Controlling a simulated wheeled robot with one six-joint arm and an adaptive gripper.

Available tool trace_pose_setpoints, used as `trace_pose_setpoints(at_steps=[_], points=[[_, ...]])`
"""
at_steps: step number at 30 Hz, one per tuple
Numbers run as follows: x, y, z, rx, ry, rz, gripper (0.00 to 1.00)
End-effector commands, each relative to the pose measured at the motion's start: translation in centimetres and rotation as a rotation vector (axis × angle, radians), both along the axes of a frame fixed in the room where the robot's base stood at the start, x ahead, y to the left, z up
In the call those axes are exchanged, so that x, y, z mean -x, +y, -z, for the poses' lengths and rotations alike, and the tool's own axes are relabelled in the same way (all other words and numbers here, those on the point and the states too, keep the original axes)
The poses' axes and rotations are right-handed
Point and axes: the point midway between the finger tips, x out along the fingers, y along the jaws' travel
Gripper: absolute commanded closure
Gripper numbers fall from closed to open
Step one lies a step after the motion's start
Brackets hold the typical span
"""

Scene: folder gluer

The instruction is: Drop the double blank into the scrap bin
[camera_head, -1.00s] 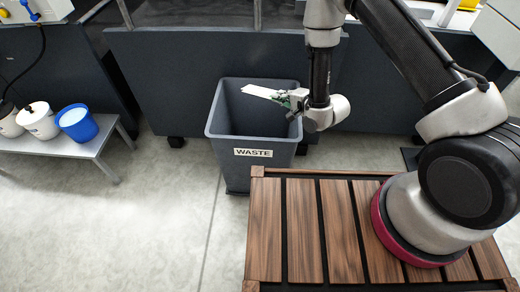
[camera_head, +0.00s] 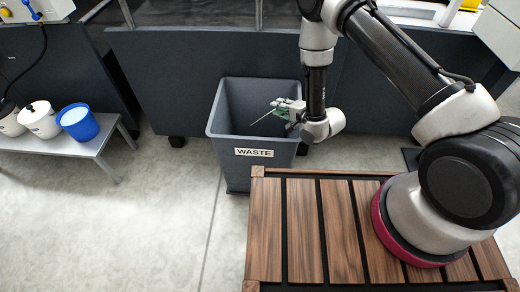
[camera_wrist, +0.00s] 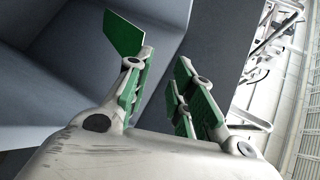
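The scrap bin (camera_head: 225,160) is a tall dark grey open-topped box with a "WASTE" label. My gripper (camera_head: 283,110), with green-padded fingers, is over the right side of its mouth. In the wrist view my gripper (camera_wrist: 158,80) has its fingers apart, with a clear gap between them and grey bin walls beyond. A flat green panel (camera_wrist: 124,34) shows at the left finger's tip; I cannot tell whether it is the finger's pad or the blank. A thin dark line also points down-left from the gripper in the head view. No white blank shows; the bin's bottom is hidden.
A slatted wooden platform (camera_head: 305,225) stands in front of the bin, and dark machine panels (camera_head: 375,85) stand behind it. A low grey bench (camera_head: 85,147) at left holds white tubs and a blue bucket (camera_head: 78,122). The floor between is clear.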

Motion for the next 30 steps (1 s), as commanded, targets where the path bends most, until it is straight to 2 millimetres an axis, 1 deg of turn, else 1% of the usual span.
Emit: trace_pose_setpoints(at_steps=[9, 13, 17, 24, 27, 30], points=[[0.1, -0.1, 0.0, 0.001, 0.001, 0.000, 0.70], [0.8, -0.8, -0.4, 0.002, 0.003, 0.001, 0.70], [2.4, -2.4, -1.4, 0.001, 0.002, 0.003, 0.70], [6.1, -5.7, -3.5, 0.001, 0.003, 0.003, 0.70], [7.1, -6.7, -4.1, 0.001, 0.002, 0.001, 0.70], [7.8, -7.3, -4.5, 0.000, 0.001, 0.001, 0.70]])
